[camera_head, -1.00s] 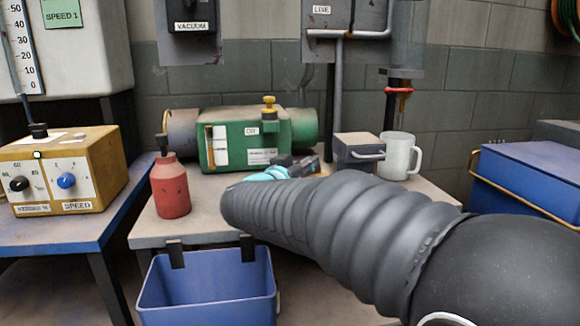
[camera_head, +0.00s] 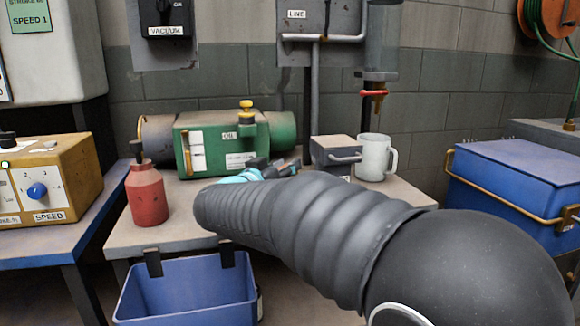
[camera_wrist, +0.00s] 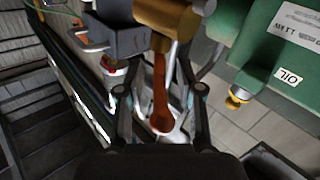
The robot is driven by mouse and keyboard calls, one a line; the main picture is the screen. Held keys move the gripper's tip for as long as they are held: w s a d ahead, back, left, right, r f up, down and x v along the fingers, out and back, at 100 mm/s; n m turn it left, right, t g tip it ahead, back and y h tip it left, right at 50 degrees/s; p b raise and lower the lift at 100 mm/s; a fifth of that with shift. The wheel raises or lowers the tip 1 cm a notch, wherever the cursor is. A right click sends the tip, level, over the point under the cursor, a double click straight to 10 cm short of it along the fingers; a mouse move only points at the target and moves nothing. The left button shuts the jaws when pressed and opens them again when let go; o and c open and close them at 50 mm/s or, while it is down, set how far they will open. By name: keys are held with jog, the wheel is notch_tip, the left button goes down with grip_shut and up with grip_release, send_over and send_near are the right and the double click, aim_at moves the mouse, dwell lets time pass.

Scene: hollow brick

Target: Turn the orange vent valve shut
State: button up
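An orange-brown lever (camera_wrist: 160,90) on a brass valve body (camera_wrist: 166,22) shows close up in the wrist view. It appears to be the vent valve; in the head view this lever is hidden by my arm or too small to tell. My gripper (camera_wrist: 161,100) is open, with one finger on each side of the lever and gaps visible; contact cannot be told. In the head view my gripper (camera_head: 265,172), with cyan parts, is at the bench in front of the green machine (camera_head: 215,148), mostly hidden behind my arm.
A grey box with a handle (camera_head: 335,150) and a pale mug (camera_head: 374,157) stand right of my gripper. A red bottle (camera_head: 147,197) stands left. A blue bin (camera_head: 185,290) hangs at the front. A red-handled tap (camera_head: 375,93) hangs above the mug.

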jog(key=v, duration=1.2)
